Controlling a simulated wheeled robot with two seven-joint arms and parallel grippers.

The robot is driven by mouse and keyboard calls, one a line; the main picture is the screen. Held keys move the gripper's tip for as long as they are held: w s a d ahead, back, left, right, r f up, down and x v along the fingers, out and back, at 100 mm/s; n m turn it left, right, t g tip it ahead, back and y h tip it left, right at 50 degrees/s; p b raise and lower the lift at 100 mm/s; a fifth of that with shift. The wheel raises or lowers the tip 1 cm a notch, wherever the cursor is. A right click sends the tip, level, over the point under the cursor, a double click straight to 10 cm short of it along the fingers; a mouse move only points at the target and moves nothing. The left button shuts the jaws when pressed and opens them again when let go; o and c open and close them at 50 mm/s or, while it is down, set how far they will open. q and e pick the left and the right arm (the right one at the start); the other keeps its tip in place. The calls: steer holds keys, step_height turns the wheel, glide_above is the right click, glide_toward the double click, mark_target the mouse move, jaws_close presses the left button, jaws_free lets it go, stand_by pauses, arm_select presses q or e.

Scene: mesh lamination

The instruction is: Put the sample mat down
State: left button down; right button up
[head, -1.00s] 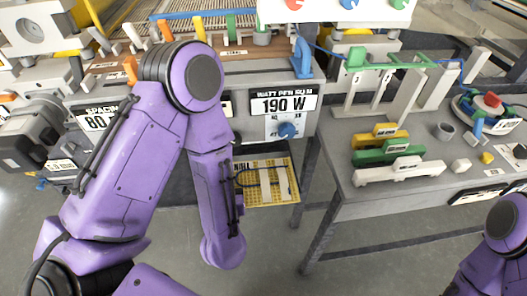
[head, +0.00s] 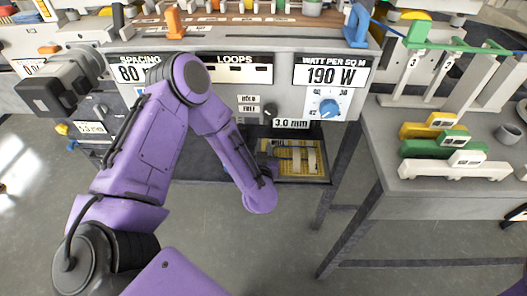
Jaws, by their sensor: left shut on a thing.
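The sample mat (head: 287,169) is a yellow grid sheet with pale strips and a dark line on it. It shows in the dark opening below the machine's front panel, right of my left forearm. My left arm bends down from the elbow, and its gripper (head: 271,153) is at the mat's left side, shut on the mat. The fingertips are small and dark here, and the wrist covers part of the mat's left edge. I cannot tell whether the mat touches a surface beneath it. My right gripper is out of view.
The machine's front panel (head: 285,75) hangs above the mat, with a blue knob (head: 329,108) and a 190 W sign (head: 331,75). A grey side table (head: 400,205) with yellow, green and white blocks stands at right. Open floor lies in front.

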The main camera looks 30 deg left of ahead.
arm_select(q)
steer(key=c, duration=1)
jaws_free()
steer(key=shift+f, duration=0.15)
steer(key=shift+o, duration=0.2)
steer(key=shift+s+d+r, duration=0.15)
steer(key=shift+r, duration=0.05)
steer(key=v, duration=1.1)
steer(key=shift+s+d, duration=0.2)
steer(key=shift+s, duration=0.15)
